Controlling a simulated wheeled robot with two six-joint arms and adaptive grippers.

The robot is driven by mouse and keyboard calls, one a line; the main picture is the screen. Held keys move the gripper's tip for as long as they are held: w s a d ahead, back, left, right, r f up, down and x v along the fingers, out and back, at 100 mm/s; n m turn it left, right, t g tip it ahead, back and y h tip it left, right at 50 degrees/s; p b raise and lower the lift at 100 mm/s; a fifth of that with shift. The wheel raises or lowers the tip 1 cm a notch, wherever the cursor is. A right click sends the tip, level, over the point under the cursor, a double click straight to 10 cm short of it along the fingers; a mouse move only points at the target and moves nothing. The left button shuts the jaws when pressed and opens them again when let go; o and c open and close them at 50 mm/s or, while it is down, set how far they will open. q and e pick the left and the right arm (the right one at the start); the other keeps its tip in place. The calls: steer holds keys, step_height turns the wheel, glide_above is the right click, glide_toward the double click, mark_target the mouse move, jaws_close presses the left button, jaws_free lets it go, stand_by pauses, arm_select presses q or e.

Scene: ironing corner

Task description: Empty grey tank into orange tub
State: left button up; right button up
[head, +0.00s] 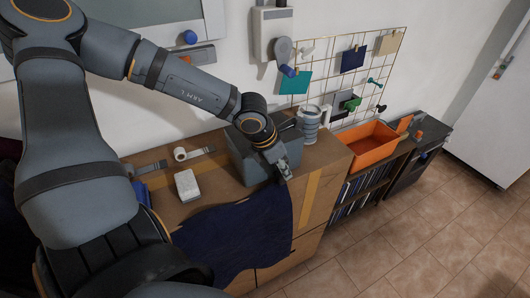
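The grey tank (250,164) is a box-like grey container standing on the brown worktop. My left arm reaches over it from the left and hides part of its top. My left gripper (283,172) points down at the tank's front right side. I cannot tell whether its fingers touch or grip the tank, and the tank's contents do not show. The orange tub (372,145) is an open rectangular tub on the lower shelf unit to the right of the worktop. Its visible inside looks empty. My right gripper is not in view.
A grey ribbed mug (310,122) stands behind the tank. A dark blue cloth (235,235) drapes over the worktop's front edge. A white block (187,185) and a white roll (180,154) lie to the left. A wire grid (350,75) hangs behind the tub.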

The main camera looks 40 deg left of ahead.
arm_select(q)
steer(key=shift+w+d+f, duration=0.1)
steer(key=shift+w+f, duration=0.1)
steer(key=shift+f, duration=0.3)
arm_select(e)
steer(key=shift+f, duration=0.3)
arm_select(q)
steer(key=shift+r, duration=0.1)
jaws_close()
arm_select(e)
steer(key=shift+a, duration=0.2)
